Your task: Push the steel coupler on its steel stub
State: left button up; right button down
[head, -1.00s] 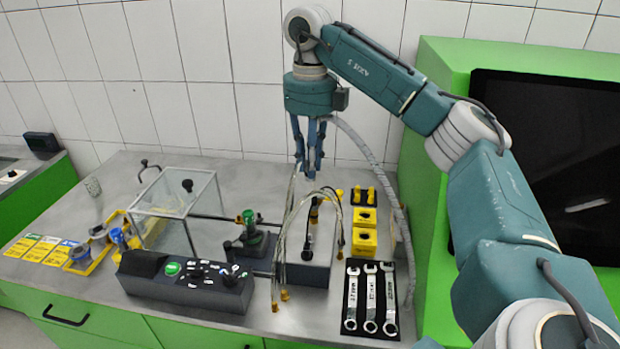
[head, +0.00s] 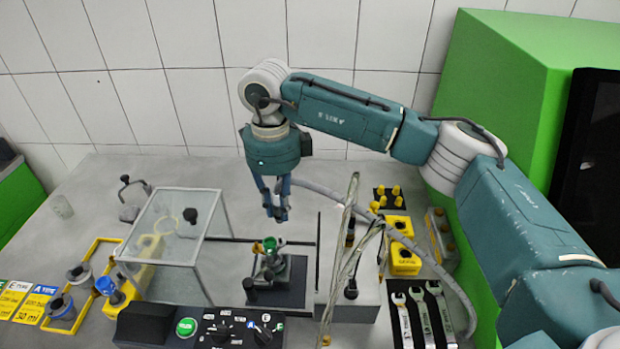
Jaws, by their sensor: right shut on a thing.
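My right gripper (head: 277,212) hangs pointing down above the back of the bench, behind the small pump (head: 270,262) with the green top. Its fingers are shut on a small dark grey piece that I take to be the steel coupler; the fingers cover most of it. A grey hose (head: 345,204) runs from beside the fingers to the right and down past the wrenches. The held piece is apart from the pump in the picture. I cannot pick out the steel stub with certainty. My left gripper is not in view.
A clear guard box (head: 172,240) stands left of the pump. A control panel (head: 215,328) lies in front. Pale hoses (head: 348,255) rise at the light block right of the pump. Yellow blocks (head: 403,260) and wrenches (head: 423,318) lie further right. The back bench is largely clear.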

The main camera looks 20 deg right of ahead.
aim_at(278, 215)
jog(key=shift+a+f, duration=0.3)
jog(key=shift+f, duration=0.05)
jog(key=shift+s+f+b, duration=0.25)
jog(key=shift+f+b, duration=0.1)
jog(key=shift+f, duration=0.1)
jog(key=shift+d+f, duration=0.1)
jog(key=shift+f, duration=0.2)
jog(key=shift+f+b, duration=0.45)
jog(key=shift+f, duration=0.35)
jog(key=shift+w+f, duration=0.15)
jog(key=shift+f, duration=0.1)
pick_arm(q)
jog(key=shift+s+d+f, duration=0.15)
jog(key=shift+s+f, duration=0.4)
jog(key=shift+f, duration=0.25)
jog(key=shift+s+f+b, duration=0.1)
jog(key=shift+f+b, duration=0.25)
pick_arm(e)
jog(key=shift+f, duration=0.15)
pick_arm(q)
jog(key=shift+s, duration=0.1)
